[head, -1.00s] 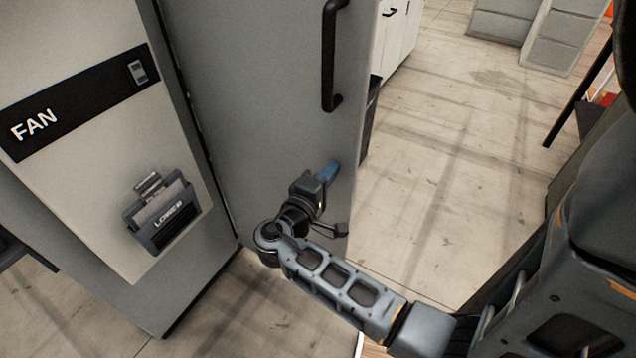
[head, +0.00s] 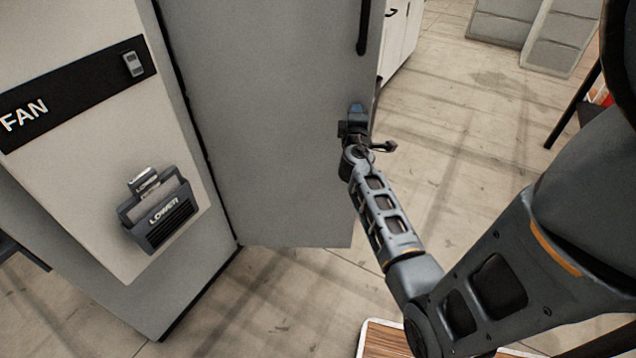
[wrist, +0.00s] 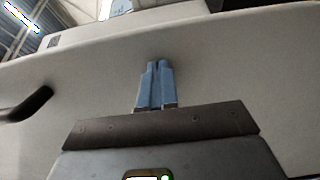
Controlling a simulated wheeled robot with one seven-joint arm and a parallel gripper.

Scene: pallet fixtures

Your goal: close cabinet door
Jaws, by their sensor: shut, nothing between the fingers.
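The grey cabinet door (head: 265,120) stands open, swung out from the cabinet (head: 80,205) along its left edge. Its black bar handle (head: 363,25) is near the outer edge, partly cut off at the top of the head view. The handle also shows at the left of the wrist view (wrist: 28,106). My gripper (head: 357,108) is at the door's outer edge, below the handle. In the wrist view its blue fingers (wrist: 155,84) are together and empty, in front of the pale door panel (wrist: 225,75). I cannot tell whether the fingertips touch the door.
White cabinets (head: 400,40) and grey blocks (head: 525,30) stand behind. A wood-topped platform (head: 385,340) lies at the bottom. The floor (head: 470,150) right of the door is clear.

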